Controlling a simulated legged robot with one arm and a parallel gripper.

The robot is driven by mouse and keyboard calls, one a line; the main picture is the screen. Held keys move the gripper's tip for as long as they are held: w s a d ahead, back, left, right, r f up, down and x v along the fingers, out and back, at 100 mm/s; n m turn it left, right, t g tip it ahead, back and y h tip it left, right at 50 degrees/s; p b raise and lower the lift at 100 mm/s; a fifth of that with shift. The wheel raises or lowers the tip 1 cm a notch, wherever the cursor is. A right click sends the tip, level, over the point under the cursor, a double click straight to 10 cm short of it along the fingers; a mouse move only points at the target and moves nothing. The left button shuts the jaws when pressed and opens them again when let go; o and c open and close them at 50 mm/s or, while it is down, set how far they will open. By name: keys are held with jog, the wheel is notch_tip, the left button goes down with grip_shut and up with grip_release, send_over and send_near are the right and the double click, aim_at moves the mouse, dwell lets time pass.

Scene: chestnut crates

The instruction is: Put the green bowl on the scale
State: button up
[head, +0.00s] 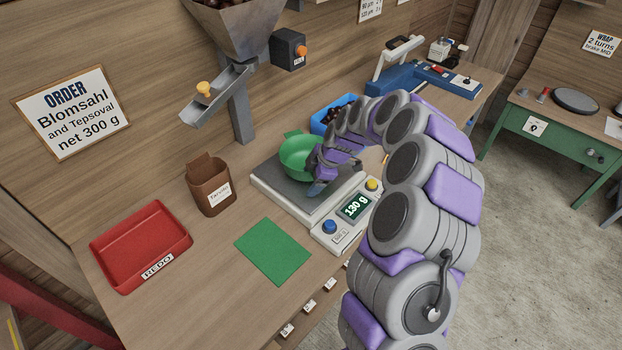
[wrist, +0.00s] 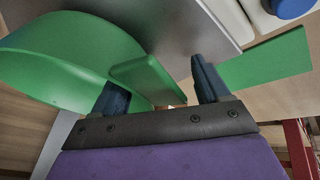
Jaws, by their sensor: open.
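The green bowl (head: 299,158) rests on the grey plate of the scale (head: 264,188) in the head view. The scale's display reads 130 g. My gripper (head: 318,178) is at the bowl's right side, above the scale plate. In the wrist view the bowl (wrist: 75,60) fills the upper left, and its flat green handle (wrist: 145,78) reaches toward the space between my fingers. My gripper (wrist: 160,88) is open, its two dark fingertips apart. The arm covers part of the scale's right side.
A green mat (head: 272,251) lies bare in front of the scale. A red REDO tray (head: 140,250) and a brown paper bag (head: 210,185) stand to the left. A hopper with a chute (head: 215,95) rises behind. A blue bin (head: 325,125) with chestnuts is behind my arm.

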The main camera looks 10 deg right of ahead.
jog(key=p+v, duration=0.2)
jog(key=v, duration=0.9)
jog(key=s+a+r+m+g+h, duration=0.1)
jog(key=s+a+r+m, duration=0.25)
jog(key=s, duration=0.55)
jog(key=s+a+r+m+g, duration=0.15)
jog(key=s+a+r, duration=0.3)
jog(key=s, duration=0.45)
jog(key=s+d+m+g+h, duration=0.2)
jog(key=s+m, duration=1)
jog(key=s, duration=1.2)
jog(key=shift+d+f+h, duration=0.4)
jog(key=shift+d+h, duration=0.2)
jog(key=shift+d, duration=0.65)
jog(key=shift+s+m, duration=0.1)
jog(key=shift+m, duration=0.2)
